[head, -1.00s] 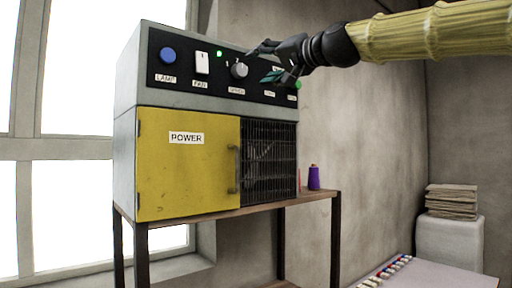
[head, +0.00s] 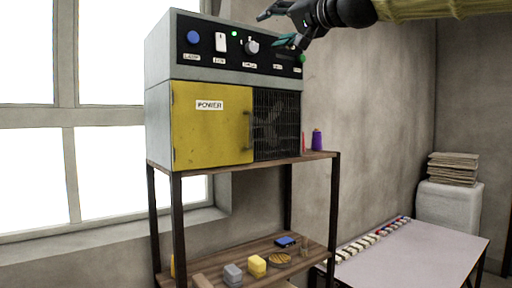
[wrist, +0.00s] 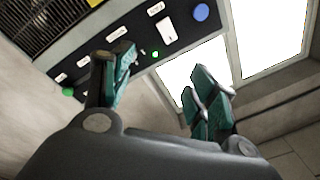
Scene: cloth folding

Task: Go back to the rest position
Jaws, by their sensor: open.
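My gripper (head: 277,27) is open and empty in the head view. It is in front of the upper right part of the grey control box (head: 158,60), near the knob (head: 252,47). A gap to the panel cannot be judged from the head view. In the wrist view my gripper (wrist: 165,92) shows its teal-padded fingers spread apart, with nothing between them. The panel (wrist: 130,50) lies beyond the fingers, with a blue button (wrist: 201,12), a white switch (wrist: 166,28) and a lit green light (wrist: 155,54).
The box stands on a wooden shelf rack (head: 330,156). Yellow (head: 257,266) and grey (head: 233,274) blocks lie on its lower shelf. A purple spool (head: 317,139) stands right of the box. A pale table (head: 420,255) and a cloth stack (head: 453,168) are at the right.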

